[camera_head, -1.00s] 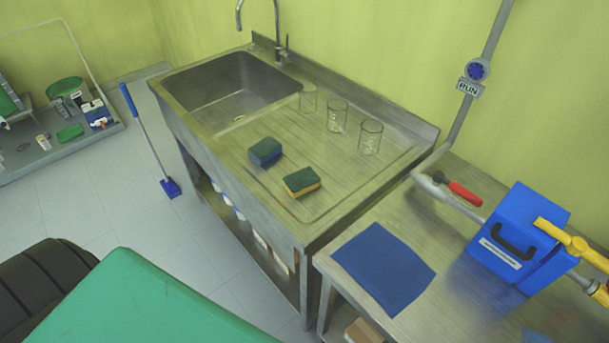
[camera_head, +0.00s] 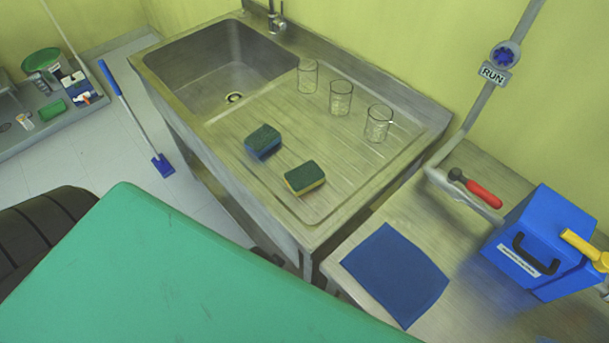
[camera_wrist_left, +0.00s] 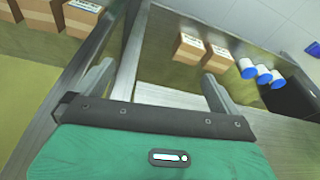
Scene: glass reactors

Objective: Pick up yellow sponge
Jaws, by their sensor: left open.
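The yellow sponge (camera_head: 305,178) has a green top and yellow lower part. It lies on the ribbed drainboard of the steel sink unit (camera_head: 320,222), near its front edge. A blue sponge (camera_head: 263,141) with a green top lies to its left and a little behind. My left gripper (camera_wrist_left: 158,82) shows in the left wrist view with its two fingers apart and nothing between them. It faces a lower shelf with boxes, and neither sponge shows there. My right gripper is in neither view.
Three glass beakers (camera_head: 340,98) stand behind the sponges. The sink basin (camera_head: 225,65) is at the left. A blue mat (camera_head: 395,273) and a blue box (camera_head: 540,245) are on the right bench. Cardboard boxes (camera_wrist_left: 193,47) and white, blue-capped containers (camera_wrist_left: 262,74) are on the shelf.

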